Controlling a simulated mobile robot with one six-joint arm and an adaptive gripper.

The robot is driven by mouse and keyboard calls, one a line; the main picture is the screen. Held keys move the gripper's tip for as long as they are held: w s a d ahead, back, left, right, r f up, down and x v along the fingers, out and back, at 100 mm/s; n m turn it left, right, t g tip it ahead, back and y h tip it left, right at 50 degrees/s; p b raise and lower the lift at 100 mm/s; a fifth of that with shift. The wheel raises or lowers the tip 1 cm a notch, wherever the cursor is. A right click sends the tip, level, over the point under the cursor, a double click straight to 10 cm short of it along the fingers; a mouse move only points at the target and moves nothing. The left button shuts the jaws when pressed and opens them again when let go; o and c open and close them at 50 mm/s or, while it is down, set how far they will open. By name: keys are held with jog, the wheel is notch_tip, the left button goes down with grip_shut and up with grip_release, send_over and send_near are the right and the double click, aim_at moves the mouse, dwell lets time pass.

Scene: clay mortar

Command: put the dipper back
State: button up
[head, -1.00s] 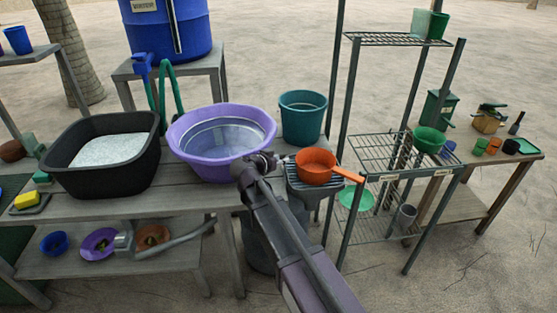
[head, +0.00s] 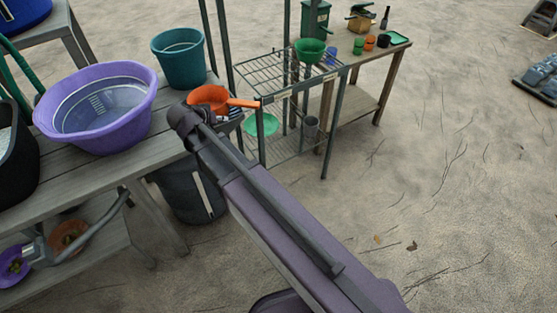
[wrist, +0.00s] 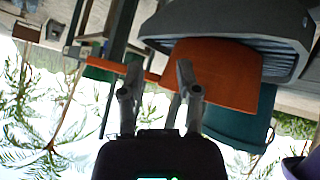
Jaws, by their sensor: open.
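A purple basin (head: 95,135) and a teal bucket (head: 180,58) stand on the bench left of the dipper. A wire rack (head: 262,77) with a green bowl (head: 310,47) is to the right. A dark bin (head: 190,195) stands below. Open sand lies right.

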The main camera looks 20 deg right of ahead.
jog(key=s+d+f+n+g+y, duration=0.1)
jog(key=s+d+f+g+y, duration=0.2)
jog(key=s+d, duration=0.4)
jog(key=s+d+f+n+g+y, duration=0.2)
jog(key=s+d+f+g+y, duration=0.1)
jog(key=s+d, duration=0.5)
jog(key=shift+s+d+n+g, duration=0.25)
jog(key=shift+s+g, duration=0.35)
jog(key=shift+s, duration=0.45)
notch_tip(320, 180, up, 18)
jog(key=p, duration=1.8)
